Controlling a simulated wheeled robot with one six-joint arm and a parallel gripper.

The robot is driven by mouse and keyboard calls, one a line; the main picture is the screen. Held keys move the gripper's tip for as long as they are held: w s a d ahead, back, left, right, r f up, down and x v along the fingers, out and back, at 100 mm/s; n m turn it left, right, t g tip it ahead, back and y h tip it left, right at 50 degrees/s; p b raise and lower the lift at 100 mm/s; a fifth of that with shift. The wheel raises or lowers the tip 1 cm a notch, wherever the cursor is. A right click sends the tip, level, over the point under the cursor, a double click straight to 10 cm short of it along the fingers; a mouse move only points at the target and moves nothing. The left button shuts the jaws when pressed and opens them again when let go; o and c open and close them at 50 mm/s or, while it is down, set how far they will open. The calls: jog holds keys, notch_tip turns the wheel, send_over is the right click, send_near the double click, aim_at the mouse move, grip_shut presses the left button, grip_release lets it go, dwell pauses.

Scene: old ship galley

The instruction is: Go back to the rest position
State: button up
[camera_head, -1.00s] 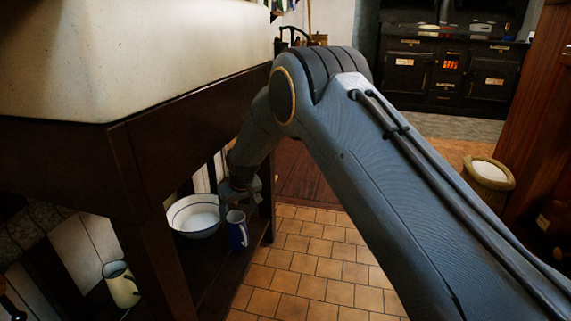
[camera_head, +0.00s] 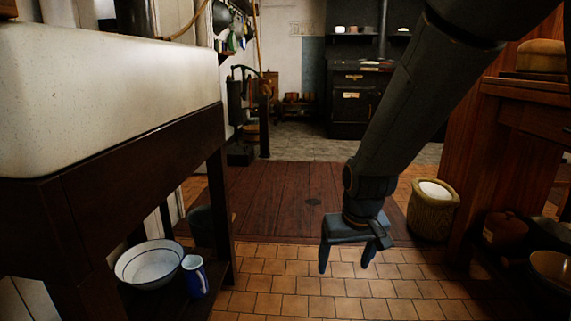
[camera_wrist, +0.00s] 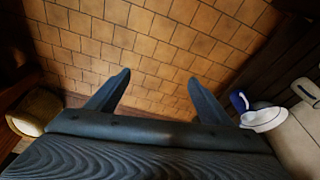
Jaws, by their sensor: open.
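My gripper (camera_head: 345,262) hangs fingers-down over the tiled floor, right of the sink stand, in the head view. Its two fingers are spread apart with nothing between them. In the wrist view the open fingers (camera_wrist: 158,88) show against bare floor tiles. A blue jug (camera_head: 195,277) stands on the low shelf under the sink, beside a white bowl (camera_head: 149,263) with a dark rim. The jug also shows in the wrist view (camera_wrist: 239,101), with the bowl (camera_wrist: 263,117) next to it. My gripper is well apart from both.
The white sink (camera_head: 110,85) on its dark wooden stand fills the left. A barrel-like container (camera_head: 433,212) with white contents stands at right, near a wooden counter (camera_head: 525,110). A black stove (camera_head: 355,100) is at the back. The middle floor is clear.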

jog(key=s+d+m, duration=0.2)
jog(key=s+d, duration=0.4)
jog(key=s, duration=0.4)
jog(key=s+a+r+n+g+p, duration=0.1)
jog(key=s+a+r+n, duration=0.1)
jog(key=s+a+r, duration=0.35)
jog(key=s+a+r+n+g+y+p, duration=0.1)
jog(key=s+a+r+n, duration=0.15)
jog(key=s+a, duration=0.5)
jog(key=s+a+r+n+g+p, duration=0.1)
jog(key=s+a+r+n, duration=0.25)
jog(key=a, duration=0.45)
jog(key=d+r+m+p, duration=0.2)
jog(key=d+r+p, duration=0.4)
jog(key=r+p, duration=0.3)
jog(key=d+r+m+h+p, duration=0.1)
jog(key=d+r+m+p, duration=0.2)
jog(key=d+r+p, duration=0.4)
jog(key=d+r+m+p, duration=0.2)
jog(key=d+r+p, duration=0.5)
jog(key=r+p, duration=0.6)
jog(key=p, duration=0.9)
jog(key=shift+s+d+m, duration=0.2)
jog(key=shift+s+m, duration=0.1)
jog(key=shift+s, duration=0.05)
